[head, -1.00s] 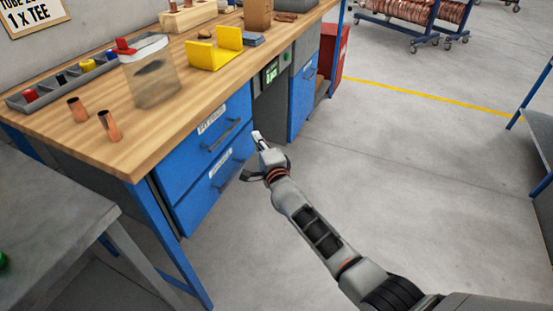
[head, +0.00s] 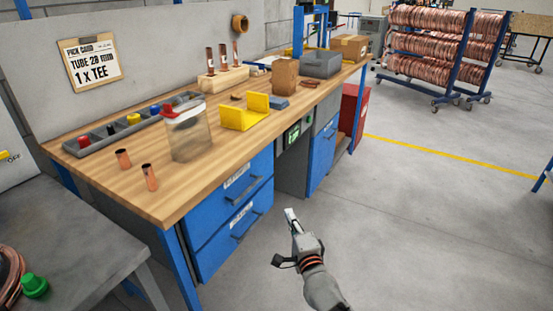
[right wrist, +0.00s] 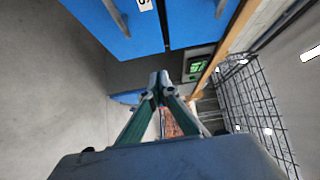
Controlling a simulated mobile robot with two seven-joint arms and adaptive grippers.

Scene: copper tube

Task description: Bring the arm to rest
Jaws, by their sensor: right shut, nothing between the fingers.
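My right gripper (head: 290,215) is shut and empty. It hangs in free air in front of the blue drawers (head: 240,215), over the floor and below the table top. In the right wrist view its two fingertips (right wrist: 158,80) meet, with nothing between them. The right arm comes up from the bottom of the head view. My left gripper is not in view.
A grey table (head: 80,235) stands at left. The floor (head: 430,220) at right is clear.

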